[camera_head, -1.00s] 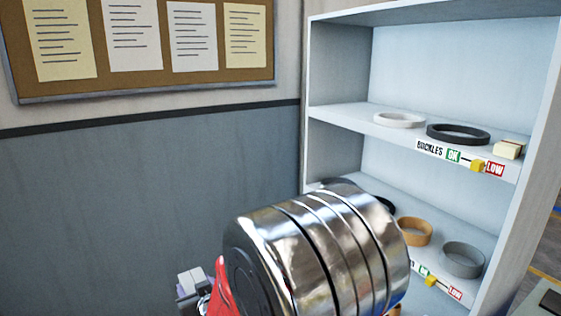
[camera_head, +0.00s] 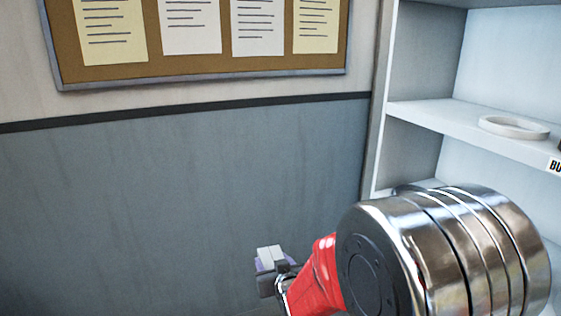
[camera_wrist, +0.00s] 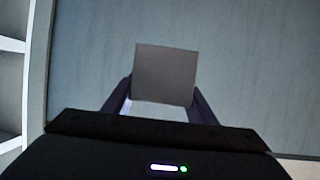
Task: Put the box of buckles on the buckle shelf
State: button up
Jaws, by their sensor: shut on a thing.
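A small box (camera_wrist: 165,72) is held between the two dark fingers of my gripper (camera_wrist: 160,102) in the wrist view. Its facing side is plain grey, with a pale strip below; its contents do not show. In the head view the pale box (camera_head: 271,253) and my gripper (camera_head: 268,267) are small, low in front of the grey-blue wall and left of the shelf unit. The buckle shelf (camera_head: 455,122) is at the right; only the start of its label (camera_head: 555,166) shows. My gripper is apart from the shelf and lower in the picture.
A white ring (camera_head: 514,127) lies on the buckle shelf. The white shelf unit's side edge (camera_head: 381,100) stands against the wall, and a notice board (camera_head: 200,75) hangs above left. My arm hides the lower shelf. The wall area around my gripper is clear.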

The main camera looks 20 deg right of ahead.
aim_at(418, 106)
jog(key=z, duration=0.3)
jog(key=i, duration=1.1)
jog(key=z, duration=0.4)
